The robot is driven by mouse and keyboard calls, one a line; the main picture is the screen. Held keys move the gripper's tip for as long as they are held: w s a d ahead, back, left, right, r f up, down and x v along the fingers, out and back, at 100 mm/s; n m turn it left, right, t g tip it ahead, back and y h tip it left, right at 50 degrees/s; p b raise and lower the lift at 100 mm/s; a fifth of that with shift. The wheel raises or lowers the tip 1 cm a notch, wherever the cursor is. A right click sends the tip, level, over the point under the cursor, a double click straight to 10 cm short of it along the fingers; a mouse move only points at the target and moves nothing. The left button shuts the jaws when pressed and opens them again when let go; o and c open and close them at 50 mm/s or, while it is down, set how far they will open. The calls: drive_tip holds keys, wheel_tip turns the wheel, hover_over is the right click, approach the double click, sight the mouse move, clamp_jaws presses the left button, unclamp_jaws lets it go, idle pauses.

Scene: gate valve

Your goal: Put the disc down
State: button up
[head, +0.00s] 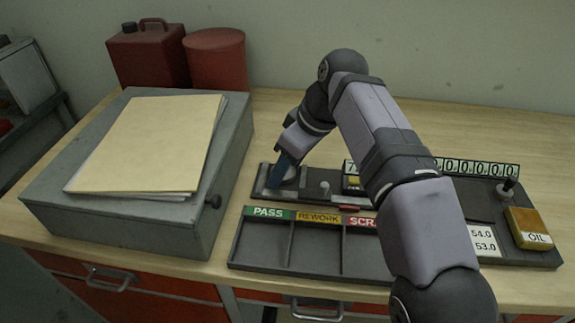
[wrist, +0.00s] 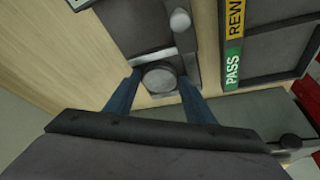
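The disc (wrist: 160,78) is a round grey metal piece, seen in the wrist view between my fingertips. It is at the end of the dark fixture plate (wrist: 138,25), beside a pale cross bar (wrist: 156,59). My gripper (wrist: 160,82) has two blue fingers, one on each side of the disc, with their tips close to its edges. Whether they touch it cannot be told. In the head view my gripper (head: 282,177) points down at the left end of the fixture, and its fingers largely hide the disc. Whether the disc rests on the fixture is unclear.
A dark tray (head: 262,262) with PASS, REWORK and SCRAP labels lies in front of the fixture. A grey box (head: 190,228) with folders (head: 150,140) stands close on the left. A yellow OIL block (head: 528,228) is at the right. Bare bench lies behind the fixture.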

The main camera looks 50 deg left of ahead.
drive_tip(key=shift+r, duration=0.1)
drive_tip(key=p+v, duration=0.4)
drive_tip(key=v, duration=0.8)
drive_tip(key=shift+a+r, duration=0.1)
drive_tip(key=shift+r, duration=0.1)
